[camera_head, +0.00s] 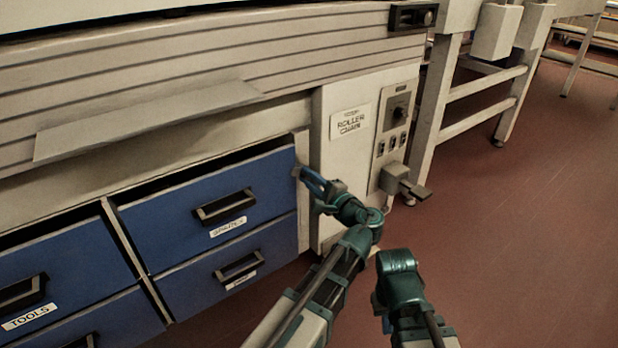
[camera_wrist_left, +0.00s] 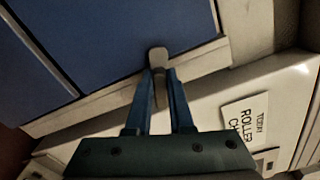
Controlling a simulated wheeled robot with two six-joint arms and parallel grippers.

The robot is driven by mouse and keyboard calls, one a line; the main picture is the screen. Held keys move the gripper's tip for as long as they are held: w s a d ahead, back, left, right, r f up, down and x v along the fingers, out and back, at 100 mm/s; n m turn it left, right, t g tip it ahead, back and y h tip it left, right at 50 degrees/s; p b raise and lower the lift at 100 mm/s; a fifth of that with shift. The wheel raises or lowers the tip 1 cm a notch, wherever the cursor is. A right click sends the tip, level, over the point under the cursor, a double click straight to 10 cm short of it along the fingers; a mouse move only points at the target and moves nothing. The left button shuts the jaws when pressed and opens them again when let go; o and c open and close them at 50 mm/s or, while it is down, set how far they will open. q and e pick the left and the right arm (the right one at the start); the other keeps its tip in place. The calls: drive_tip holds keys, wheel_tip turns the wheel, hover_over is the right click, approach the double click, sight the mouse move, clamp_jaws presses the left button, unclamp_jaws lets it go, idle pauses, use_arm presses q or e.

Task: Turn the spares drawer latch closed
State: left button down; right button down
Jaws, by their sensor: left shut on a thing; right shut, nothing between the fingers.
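The blue spares drawer (camera_head: 165,222) has a dark handle and a label that reads SPARES. A dark gap runs along its top edge. The small pale latch (camera_wrist_left: 158,57) is at the drawer's right edge, where the blue front meets the pale frame; its tip lies over that border. My left gripper (camera_head: 305,174) is at this latch, and in the left wrist view (camera_wrist_left: 160,82) its blue fingers are shut on it from both sides. In the head view the gripper mostly hides the latch. My right arm shows at the lower middle, but its gripper is not visible.
Below is another blue drawer (camera_head: 190,283); the tools drawer (camera_head: 60,270) is at left. A pale panel with a roller chain sign (camera_head: 350,122) and a control box (camera_head: 398,120) stands right of the latch. A grey lever (camera_head: 403,182) sticks out below. Open floor lies right.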

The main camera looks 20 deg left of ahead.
use_arm(q)
drive_tip(key=shift+f+n, duration=0.1)
drive_tip(key=shift+n, duration=1)
drive_tip(key=c, duration=0.8)
unclamp_jaws()
drive_tip(key=shift+s, duration=0.1)
